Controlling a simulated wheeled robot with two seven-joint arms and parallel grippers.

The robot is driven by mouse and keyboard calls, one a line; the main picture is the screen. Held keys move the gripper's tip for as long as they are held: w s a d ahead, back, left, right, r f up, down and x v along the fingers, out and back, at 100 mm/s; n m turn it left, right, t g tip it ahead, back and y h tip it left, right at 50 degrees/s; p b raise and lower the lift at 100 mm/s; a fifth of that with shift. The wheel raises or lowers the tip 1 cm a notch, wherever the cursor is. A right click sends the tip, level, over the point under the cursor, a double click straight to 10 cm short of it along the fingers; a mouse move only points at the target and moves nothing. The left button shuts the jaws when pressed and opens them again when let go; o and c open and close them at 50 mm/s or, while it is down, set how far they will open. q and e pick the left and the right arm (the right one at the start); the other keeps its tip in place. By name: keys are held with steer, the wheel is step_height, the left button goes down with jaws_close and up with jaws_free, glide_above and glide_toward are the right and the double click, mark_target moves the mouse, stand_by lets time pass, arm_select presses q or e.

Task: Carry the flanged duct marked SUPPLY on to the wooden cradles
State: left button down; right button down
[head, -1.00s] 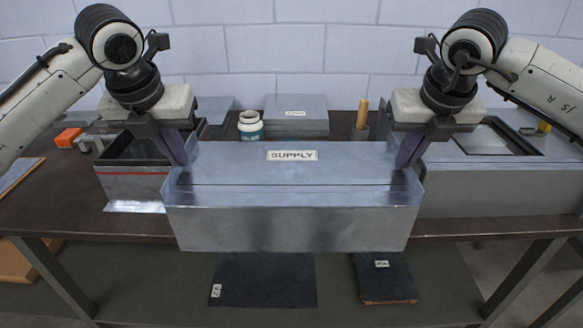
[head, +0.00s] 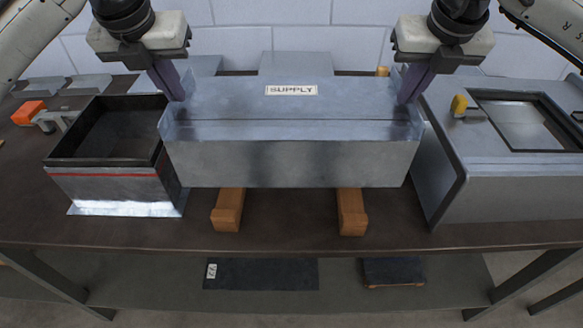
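The grey metal flanged duct (head: 290,160) with the SUPPLY label is level in the middle of the head view. My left gripper (head: 172,88) is shut on its left end flange, and my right gripper (head: 412,85) is shut on its right end flange. Two wooden cradles, left (head: 228,210) and right (head: 352,212), show below the duct's front edge on the table. Their rear parts are hidden by the duct. I cannot tell whether the duct touches them.
A dark open-topped box with a red stripe (head: 110,185) stands close to the duct's left end. A large grey machine with a window (head: 500,185) stands close on the right. The bench top (head: 290,235) is clear in front. Dark mats (head: 262,274) lie on the lower shelf.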

mark_target(176, 111)
arm_select(q)
steer(key=shift+a+r, duration=0.15)
arm_select(e)
steer(key=shift+d+r, duration=0.15)
arm_select(q)
steer(key=shift+f, duration=0.2)
arm_select(e)
steer(key=shift+f, duration=0.2)
